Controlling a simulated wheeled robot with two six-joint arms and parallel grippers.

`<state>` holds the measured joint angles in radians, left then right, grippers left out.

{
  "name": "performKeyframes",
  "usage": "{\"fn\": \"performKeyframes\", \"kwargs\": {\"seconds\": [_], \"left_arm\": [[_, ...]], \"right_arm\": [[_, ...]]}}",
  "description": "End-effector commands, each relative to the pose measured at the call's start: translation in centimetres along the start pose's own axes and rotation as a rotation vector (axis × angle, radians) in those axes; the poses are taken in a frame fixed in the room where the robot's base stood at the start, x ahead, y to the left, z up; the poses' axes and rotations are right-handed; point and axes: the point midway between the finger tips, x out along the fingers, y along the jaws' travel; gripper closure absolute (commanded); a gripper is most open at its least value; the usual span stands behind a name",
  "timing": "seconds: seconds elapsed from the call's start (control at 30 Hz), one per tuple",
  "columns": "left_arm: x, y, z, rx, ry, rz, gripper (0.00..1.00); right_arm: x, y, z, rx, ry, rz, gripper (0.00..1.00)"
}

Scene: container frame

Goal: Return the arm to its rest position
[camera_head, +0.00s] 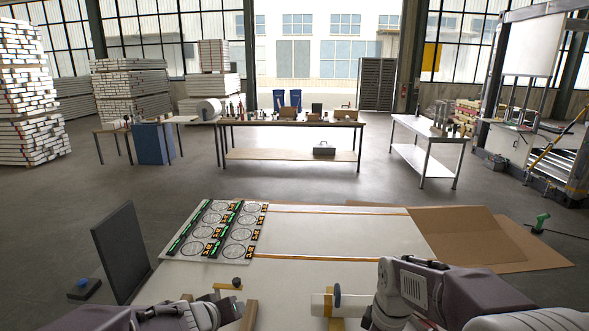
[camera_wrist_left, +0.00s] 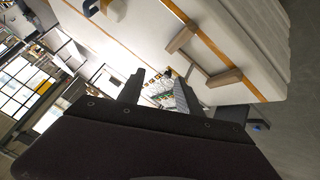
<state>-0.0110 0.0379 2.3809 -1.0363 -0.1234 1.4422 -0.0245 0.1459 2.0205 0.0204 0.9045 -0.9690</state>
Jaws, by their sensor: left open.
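My left arm comes in at the bottom left of the head view, low at the near edge of the work table (camera_head: 310,275). My right arm (camera_head: 425,290) lies at the bottom right of the head view, reaching left over the near edge. Its fingertips cannot be made out. A pale cylinder with a blue ring (camera_head: 325,303) is beside its wrist end.
A printed panel with round outlines (camera_head: 222,230) lies on the table's left part. A dark upright panel (camera_head: 121,251) stands left of it. Brown cardboard (camera_head: 480,236) lies on the right. Wooden bars (camera_wrist_left: 219,77) show near my left gripper. A long bench (camera_head: 290,122) stands farther back.

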Motion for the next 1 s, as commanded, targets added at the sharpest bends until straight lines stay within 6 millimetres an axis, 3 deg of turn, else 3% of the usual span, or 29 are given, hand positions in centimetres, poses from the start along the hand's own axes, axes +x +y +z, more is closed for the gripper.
{"fn": "performKeyframes", "kwargs": {"seconds": [0.1,0.17,0.23,0.33,0.53,1.0], "left_arm": [[-1.0,-5.6,5.3,-0.023,-0.127,-0.210,0.58],[-2.1,-7.8,9.0,-0.015,-0.247,-0.290,0.58],[-3.7,-9.1,13.2,0.017,-0.405,-0.329,0.58],[-5.3,-9.0,16.7,0.108,-0.567,-0.301,0.58],[-6.0,-9.0,17.7,0.309,-0.652,-0.238,0.58],[-6.0,-9.0,17.6,0.319,-0.651,-0.235,0.58]], "right_arm": [[2.7,-4.8,3.4,0.284,-0.013,-0.015,0.18],[4.3,-7.0,4.9,0.445,-0.023,-0.022,0.18],[5.9,-8.9,6.3,0.629,-0.038,-0.029,0.18],[6.7,-8.9,6.4,0.832,-0.010,-0.005,0.18],[6.7,-7.8,5.7,1.003,0.033,0.018,0.18],[6.7,-7.8,5.7,1.008,0.032,0.017,0.18]]}}
